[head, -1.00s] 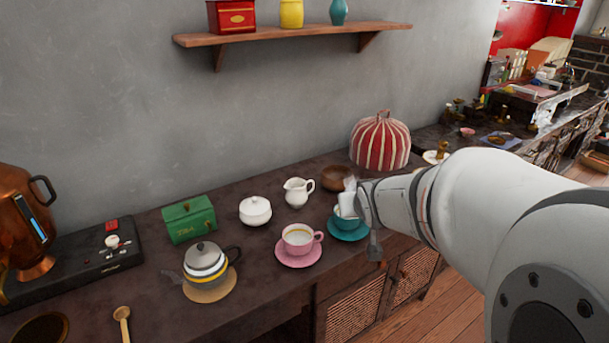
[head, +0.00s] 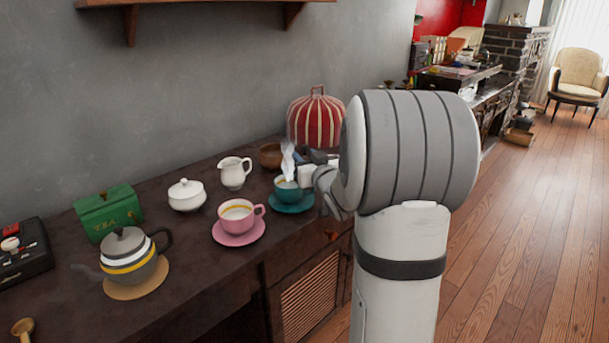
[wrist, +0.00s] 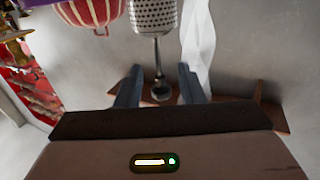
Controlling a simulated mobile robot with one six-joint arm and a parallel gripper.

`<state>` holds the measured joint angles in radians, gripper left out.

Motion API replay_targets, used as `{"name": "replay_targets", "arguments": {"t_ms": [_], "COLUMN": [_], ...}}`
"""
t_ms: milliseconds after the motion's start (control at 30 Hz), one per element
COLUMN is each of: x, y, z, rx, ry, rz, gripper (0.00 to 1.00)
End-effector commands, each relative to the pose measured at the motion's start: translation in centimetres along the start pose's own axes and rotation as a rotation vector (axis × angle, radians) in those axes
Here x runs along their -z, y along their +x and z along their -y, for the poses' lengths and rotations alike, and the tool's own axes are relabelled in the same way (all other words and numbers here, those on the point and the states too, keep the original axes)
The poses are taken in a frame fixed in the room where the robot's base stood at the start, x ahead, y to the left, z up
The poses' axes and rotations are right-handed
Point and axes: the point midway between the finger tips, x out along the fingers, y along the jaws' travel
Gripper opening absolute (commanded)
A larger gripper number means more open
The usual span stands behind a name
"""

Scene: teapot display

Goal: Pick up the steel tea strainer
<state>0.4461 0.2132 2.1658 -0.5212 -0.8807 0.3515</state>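The steel tea strainer (wrist: 155,18) shows at the top of the wrist view as a perforated metal basket, partly cut off by the frame. Its thin handle runs down the picture to a rounded dark end. My gripper (wrist: 160,88) is open, with one finger on each side of the handle's end. A gap shows between the handle and each finger. In the head view my arm hides the strainer and most of my gripper, near the teal cup.
The teal cup (head: 286,188), steaming, stands close to my gripper, with the striped red tea cosy (head: 316,122) behind. The pink cup (head: 237,215), creamer (head: 235,172), sugar bowl (head: 186,195), teapot (head: 130,262) and green tea box (head: 108,212) stand to the left. A wall shelf (head: 205,3) is above.

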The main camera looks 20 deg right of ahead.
Motion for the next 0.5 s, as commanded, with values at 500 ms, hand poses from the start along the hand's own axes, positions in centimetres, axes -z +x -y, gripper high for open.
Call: {"name": "replay_targets", "arguments": {"t_ms": [500], "x": [0.1], "y": [3.3], "z": [-0.1], "rx": [-0.001], "ry": [0.000], "rz": [0.002], "gripper": [0.34]}}
